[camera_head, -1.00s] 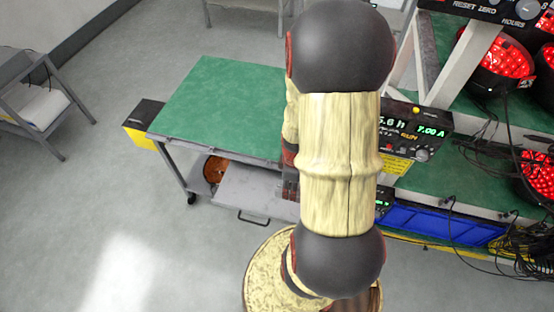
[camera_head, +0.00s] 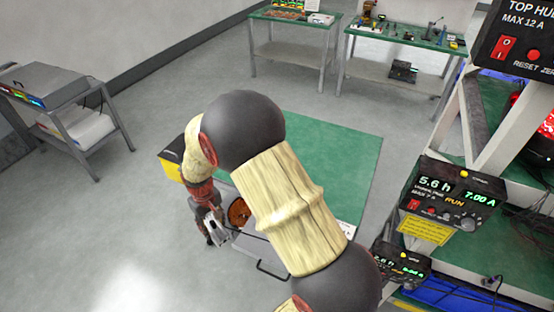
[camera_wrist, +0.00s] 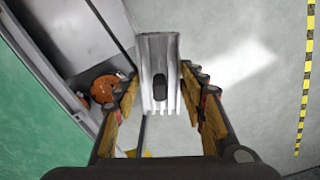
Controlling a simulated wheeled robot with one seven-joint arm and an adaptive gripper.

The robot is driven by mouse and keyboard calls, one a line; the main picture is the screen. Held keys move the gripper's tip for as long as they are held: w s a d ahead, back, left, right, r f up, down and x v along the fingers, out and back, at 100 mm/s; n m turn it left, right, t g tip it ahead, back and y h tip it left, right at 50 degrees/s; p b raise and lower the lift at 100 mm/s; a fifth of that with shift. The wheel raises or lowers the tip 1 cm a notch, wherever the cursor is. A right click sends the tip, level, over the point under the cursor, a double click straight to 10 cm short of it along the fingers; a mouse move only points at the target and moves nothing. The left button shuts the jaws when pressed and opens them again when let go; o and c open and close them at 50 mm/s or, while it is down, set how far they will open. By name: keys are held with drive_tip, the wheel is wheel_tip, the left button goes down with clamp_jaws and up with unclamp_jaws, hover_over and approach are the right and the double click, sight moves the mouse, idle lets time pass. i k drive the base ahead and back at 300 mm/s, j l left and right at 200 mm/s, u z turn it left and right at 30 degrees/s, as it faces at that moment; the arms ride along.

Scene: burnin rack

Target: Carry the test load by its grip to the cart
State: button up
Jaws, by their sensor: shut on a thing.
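The test load appears as a silver, finned metal block (camera_wrist: 160,50) with a dark slot or grip piece on it, between my fingers in the wrist view. My gripper (camera_wrist: 168,108) is shut on it. In the head view my gripper (camera_head: 208,208) hangs at the cart's near left side, with a small silver part of the load (camera_head: 214,228) below it. The load is off the cart top, over floor.
A yellow and black box (camera_head: 170,165) is at the cart's left corner. The rack with lit displays (camera_head: 455,195) stands right. A grey side table (camera_head: 75,100) is left. Floor between is clear.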

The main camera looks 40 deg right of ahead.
sight(337, 193)
drive_tip(key=i+j+z, duration=0.1)
drive_tip(key=z, duration=1.15)
